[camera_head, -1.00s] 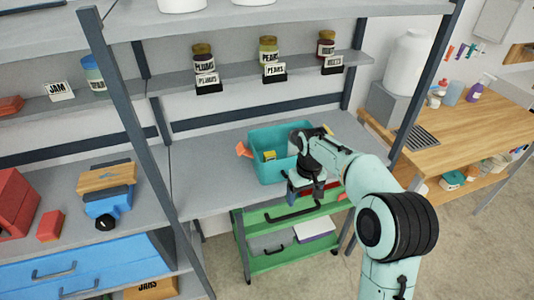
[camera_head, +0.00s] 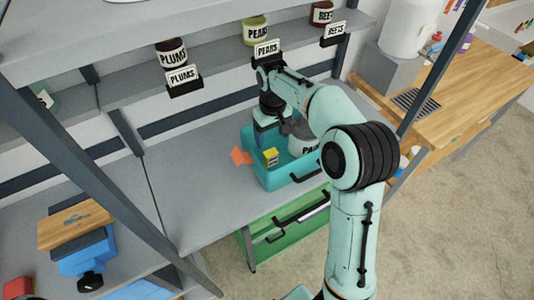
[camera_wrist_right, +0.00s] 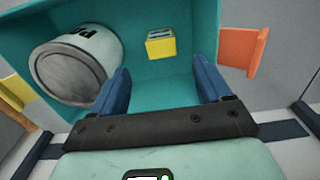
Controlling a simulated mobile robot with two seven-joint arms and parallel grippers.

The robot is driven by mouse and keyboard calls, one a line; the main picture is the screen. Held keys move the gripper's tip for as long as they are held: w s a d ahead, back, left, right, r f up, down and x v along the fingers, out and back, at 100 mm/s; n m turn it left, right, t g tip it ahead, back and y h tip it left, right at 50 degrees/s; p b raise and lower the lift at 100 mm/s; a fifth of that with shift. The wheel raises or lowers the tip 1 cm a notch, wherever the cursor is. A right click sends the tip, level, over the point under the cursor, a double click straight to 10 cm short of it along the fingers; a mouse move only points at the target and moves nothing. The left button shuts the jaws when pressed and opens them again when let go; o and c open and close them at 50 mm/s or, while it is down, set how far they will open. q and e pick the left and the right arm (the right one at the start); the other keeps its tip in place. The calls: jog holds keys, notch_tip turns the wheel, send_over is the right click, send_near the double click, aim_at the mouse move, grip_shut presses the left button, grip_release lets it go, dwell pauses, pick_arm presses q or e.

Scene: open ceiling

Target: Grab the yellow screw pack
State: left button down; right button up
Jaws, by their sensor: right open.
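The yellow screw pack (camera_head: 270,157) is a small yellow box with a grey top, lying inside a teal bin (camera_head: 268,183) on the grey shelf. It also shows in the right wrist view (camera_wrist_right: 161,45), ahead of and between the fingers and apart from them. My right gripper (camera_wrist_right: 166,82) is open and empty, with two blue fingers. In the head view the right gripper (camera_head: 266,135) is over the back of the bin, its fingers partly hidden. My left gripper is not in view.
A grey-white paint can (camera_wrist_right: 78,68) is in the bin beside the pack. An orange piece (camera_head: 241,156) sticks out at the bin's left side. Jars and label stands (camera_head: 183,78) line the shelf above. Bare shelf (camera_head: 190,180) lies left of the bin.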

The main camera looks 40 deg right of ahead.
aim_at(272, 154)
notch_tip(272, 154, down, 6)
jog(key=shift+f+b, duration=0.1)
jog(key=shift+b, duration=0.2)
jog(key=f, duration=0.5)
jog(key=shift+s+a, duration=0.1)
jog(key=shift+s, duration=0.15)
jog(key=shift+r, duration=0.1)
jog(key=c, duration=1.1)
